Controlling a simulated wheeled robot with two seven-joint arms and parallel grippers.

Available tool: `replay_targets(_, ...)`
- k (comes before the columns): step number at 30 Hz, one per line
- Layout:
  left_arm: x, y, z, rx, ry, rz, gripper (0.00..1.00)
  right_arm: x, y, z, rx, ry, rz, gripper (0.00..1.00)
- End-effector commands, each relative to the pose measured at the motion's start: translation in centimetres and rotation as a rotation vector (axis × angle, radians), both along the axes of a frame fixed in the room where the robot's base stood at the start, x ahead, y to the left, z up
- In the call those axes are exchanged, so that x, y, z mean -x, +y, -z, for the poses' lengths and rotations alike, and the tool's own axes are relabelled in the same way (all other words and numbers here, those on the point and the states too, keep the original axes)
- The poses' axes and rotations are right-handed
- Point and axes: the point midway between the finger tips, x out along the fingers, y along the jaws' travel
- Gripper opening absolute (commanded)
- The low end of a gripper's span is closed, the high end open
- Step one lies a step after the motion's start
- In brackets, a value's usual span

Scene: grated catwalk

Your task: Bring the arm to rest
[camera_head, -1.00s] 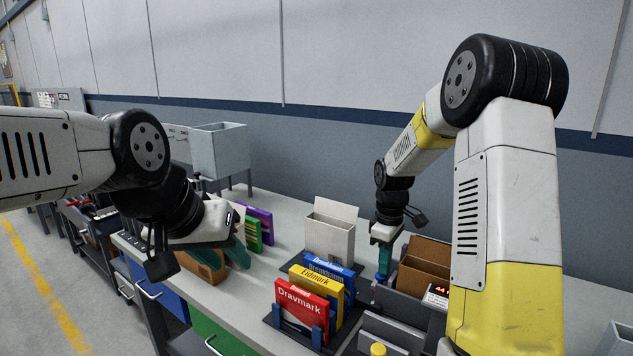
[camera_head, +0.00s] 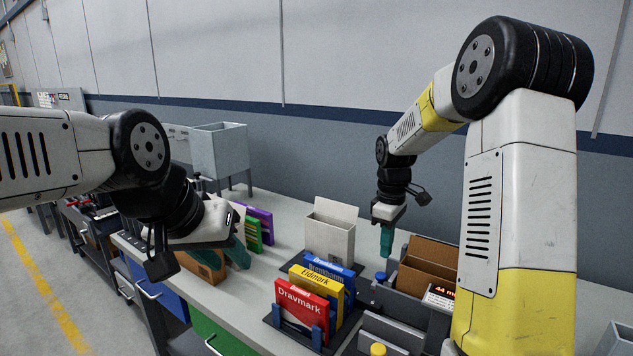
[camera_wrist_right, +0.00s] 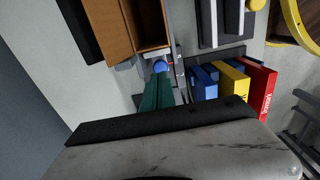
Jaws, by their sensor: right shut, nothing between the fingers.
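My right gripper (camera_head: 386,252) has teal fingers pointing down above the right side of the bench. In the right wrist view its fingers (camera_wrist_right: 155,92) lie side by side, shut with nothing between them. A blue round knob (camera_wrist_right: 160,67) shows just past the fingertips there; in the head view the knob (camera_head: 380,277) is below them. My left gripper (camera_head: 238,254) hangs low over the left part of the bench, close to a brown box (camera_head: 203,269). Its wrist partly hides the box and one finger, so its opening is unclear.
A red box (camera_head: 300,305), a yellow box (camera_head: 314,281) and blue boxes stand in a dark rack. A white open carton (camera_head: 330,238) stands behind them. An open brown carton (camera_head: 430,257) is right of my right gripper. Green and purple boxes (camera_head: 260,223) stand at left.

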Motion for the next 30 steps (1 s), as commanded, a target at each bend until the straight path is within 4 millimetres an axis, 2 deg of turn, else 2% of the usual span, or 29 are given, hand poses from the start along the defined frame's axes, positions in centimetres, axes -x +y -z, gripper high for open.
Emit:
replay_targets(4, 0.0, 0.0, 0.0, 0.000, 0.000, 0.000, 0.36, 0.7, 0.1, -1.2, -0.007, -0.022, 0.031, 0.00)
replay_targets(8, 0.0, 0.0, 0.0, 0.000, 0.000, 0.000, 0.36, 2.7, 0.4, -4.0, -0.031, -0.075, 0.119, 0.00)
replay_targets(12, 0.0, 0.0, 0.0, 0.000, 0.000, 0.000, 0.36, 6.0, 0.8, -7.4, -0.073, -0.147, 0.251, 0.00)
replay_targets(18, 0.0, 0.0, 0.0, 0.000, 0.000, 0.000, 0.36, 11.1, 1.4, -10.9, -0.151, -0.241, 0.439, 0.00)
replay_targets(24, 0.0, 0.0, 0.0, 0.000, 0.000, 0.000, 0.36, 16.3, 2.0, -12.9, -0.249, -0.321, 0.621, 0.00)
replay_targets(30, 0.0, 0.0, 0.0, 0.000, 0.000, 0.000, 0.36, 20.8, 2.6, -13.5, -0.354, -0.382, 0.784, 0.00)
